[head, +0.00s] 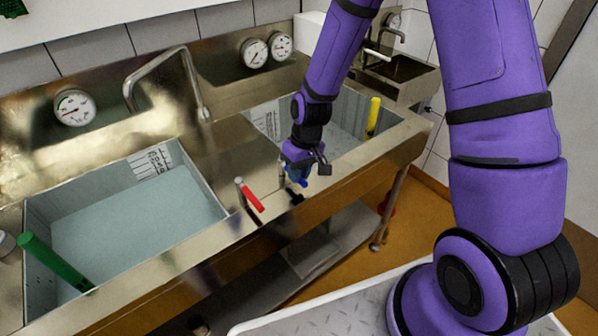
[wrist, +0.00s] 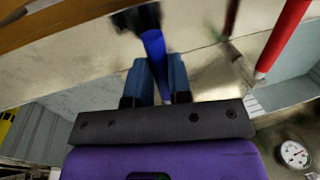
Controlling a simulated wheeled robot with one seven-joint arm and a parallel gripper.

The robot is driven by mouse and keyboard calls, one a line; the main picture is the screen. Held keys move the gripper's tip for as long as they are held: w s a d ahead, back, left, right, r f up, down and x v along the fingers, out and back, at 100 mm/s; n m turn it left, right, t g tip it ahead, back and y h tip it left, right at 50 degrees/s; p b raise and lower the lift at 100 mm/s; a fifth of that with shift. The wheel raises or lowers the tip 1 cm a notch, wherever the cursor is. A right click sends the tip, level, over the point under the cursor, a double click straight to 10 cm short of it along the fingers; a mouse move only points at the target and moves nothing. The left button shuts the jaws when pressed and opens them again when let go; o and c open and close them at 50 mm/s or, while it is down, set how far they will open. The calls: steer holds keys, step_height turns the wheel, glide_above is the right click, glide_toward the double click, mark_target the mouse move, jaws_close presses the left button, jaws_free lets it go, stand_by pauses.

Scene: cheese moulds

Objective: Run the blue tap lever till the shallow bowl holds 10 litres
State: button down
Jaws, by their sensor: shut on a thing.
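My gripper (head: 300,172) is at the front edge of the steel sink bench, shut on the blue tap lever (wrist: 152,42). In the wrist view its two blue-grey fingers (wrist: 156,68) sit either side of the lever. The head view mostly hides the lever behind the gripper. A left basin (head: 205,165) and a right basin (head: 385,112) are sunk in the bench. The left one holds pale blue water (head: 135,220) and has a marked scale (head: 152,163). The right one also has a scale (head: 265,121); my arm partly hides its inside. I cannot tell which is the shallow bowl.
A red lever (head: 250,195) stands close to the left of my gripper. A green handle (head: 55,262) leans in the left basin, a yellow one (head: 373,116) in the right. A spout (head: 165,62) and dial gauges (head: 73,107) are at the back. A small sink (head: 405,70) stands beyond.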

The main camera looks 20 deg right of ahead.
steer(key=c, duration=1.1)
jaws_free()
steer(key=shift+o, duration=0.2)
step_height(320, 180, up, 11)
steer(key=d, duration=0.2)
steer(key=shift+w+f, duration=0.2)
steer(key=shift+w, duration=0.15)
